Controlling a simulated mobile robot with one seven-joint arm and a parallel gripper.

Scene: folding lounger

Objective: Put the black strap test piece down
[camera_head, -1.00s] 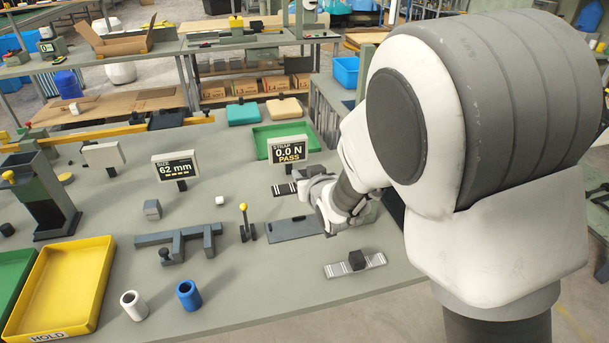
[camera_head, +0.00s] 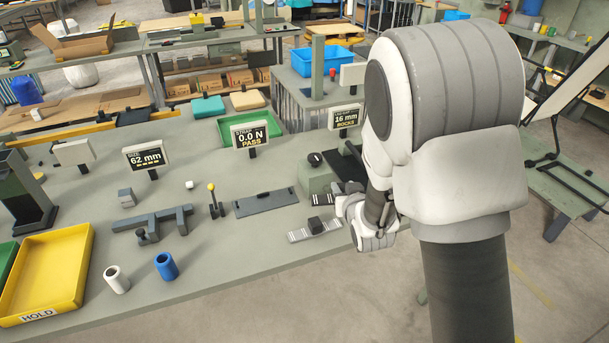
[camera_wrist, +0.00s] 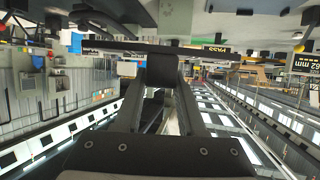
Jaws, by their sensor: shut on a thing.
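My gripper (camera_head: 346,203) is at the right part of the bench in the head view, partly hidden by my arm. In the wrist view, the strap (camera_wrist: 150,48) shows as a long dark bar across the tips of my gripper's fingers (camera_wrist: 165,65). I cannot tell if the strap touches the bench.
A pale striped piece with a dark block (camera_head: 316,226) lies just left of my gripper. A grey plate (camera_head: 265,202), a yellow-knobbed lever (camera_head: 214,205) and a grey fixture (camera_head: 318,175) are near. The yellow HOLD tray (camera_head: 85,243) is at left. The bench's front has bare room.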

